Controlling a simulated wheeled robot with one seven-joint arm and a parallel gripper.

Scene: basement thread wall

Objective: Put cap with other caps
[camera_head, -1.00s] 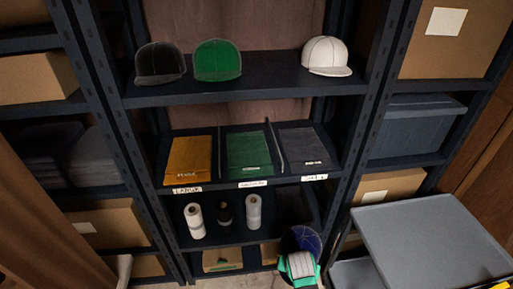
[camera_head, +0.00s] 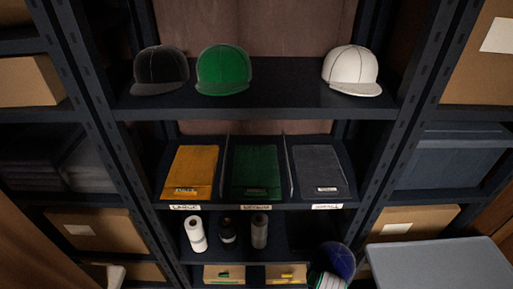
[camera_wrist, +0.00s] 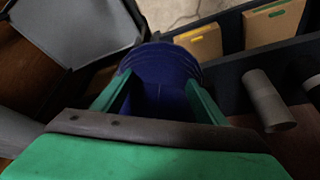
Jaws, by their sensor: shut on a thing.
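A dark blue cap (camera_head: 338,259) shows at the lower right of the head view. My gripper (camera_wrist: 158,95) is shut on this blue cap (camera_wrist: 160,65); its green fingers lie on both sides of the cap in the wrist view. Three other caps sit on the top shelf (camera_head: 290,100): a black cap (camera_head: 160,71) at the left, a green cap (camera_head: 223,70) beside it, and a white cap (camera_head: 351,71) at the right. The shelf between the green and white caps is bare.
Below are folded orange (camera_head: 190,172), green (camera_head: 256,172) and grey (camera_head: 320,172) cloths between dividers. Lower down stand several thread spools (camera_head: 195,234) and cardboard boxes (camera_head: 224,275). A grey cart top (camera_head: 425,265) is at the lower right. Rack uprights (camera_head: 402,90) flank the shelves.

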